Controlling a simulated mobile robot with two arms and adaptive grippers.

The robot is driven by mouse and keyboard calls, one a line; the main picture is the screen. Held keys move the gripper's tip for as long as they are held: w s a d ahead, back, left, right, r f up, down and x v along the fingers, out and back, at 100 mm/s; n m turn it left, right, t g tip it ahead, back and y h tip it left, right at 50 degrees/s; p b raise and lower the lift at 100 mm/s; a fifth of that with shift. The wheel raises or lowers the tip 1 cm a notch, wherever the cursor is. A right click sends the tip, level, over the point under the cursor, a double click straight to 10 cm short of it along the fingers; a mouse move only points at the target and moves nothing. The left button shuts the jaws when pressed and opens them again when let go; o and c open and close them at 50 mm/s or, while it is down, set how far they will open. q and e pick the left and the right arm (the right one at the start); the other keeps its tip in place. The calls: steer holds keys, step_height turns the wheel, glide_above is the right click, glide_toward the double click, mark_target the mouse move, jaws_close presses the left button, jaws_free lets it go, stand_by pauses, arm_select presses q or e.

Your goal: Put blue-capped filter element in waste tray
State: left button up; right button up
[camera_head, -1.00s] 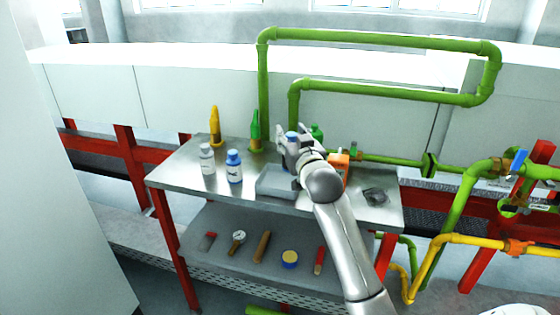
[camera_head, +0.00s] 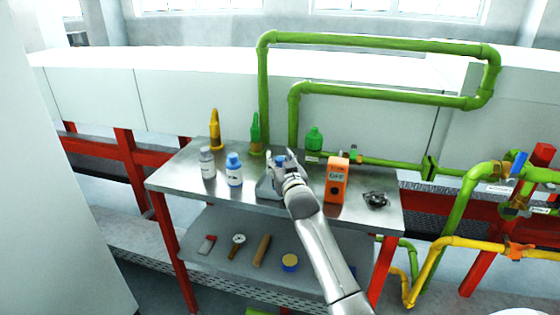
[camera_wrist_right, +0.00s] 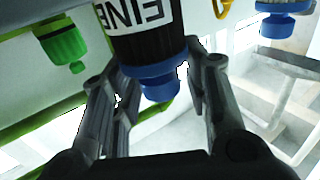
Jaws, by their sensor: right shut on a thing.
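The blue-capped filter element is a black cylinder with a white label and blue end parts (camera_wrist_right: 138,45). Its blue cap shows small in the head view (camera_head: 281,160). My right gripper (camera_head: 284,157) is shut on it; in the wrist view the two fingers stand either side of its blue end. The gripper is over the grey waste tray (camera_head: 264,190) on the metal table. Arm and gripper hide most of the tray, and I cannot tell whether the element touches it. My left gripper is not in view.
Two bottles, one grey-capped (camera_head: 208,164) and one blue-capped (camera_head: 234,170), stand left of the tray. Yellow (camera_head: 215,130) and green (camera_head: 255,133) pointed items stand behind.

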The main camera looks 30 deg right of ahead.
steer(key=shift+f, duration=0.1)
steer(key=o, duration=1.4)
steer(key=shift+s, duration=0.1)
steer(key=v, duration=1.2)
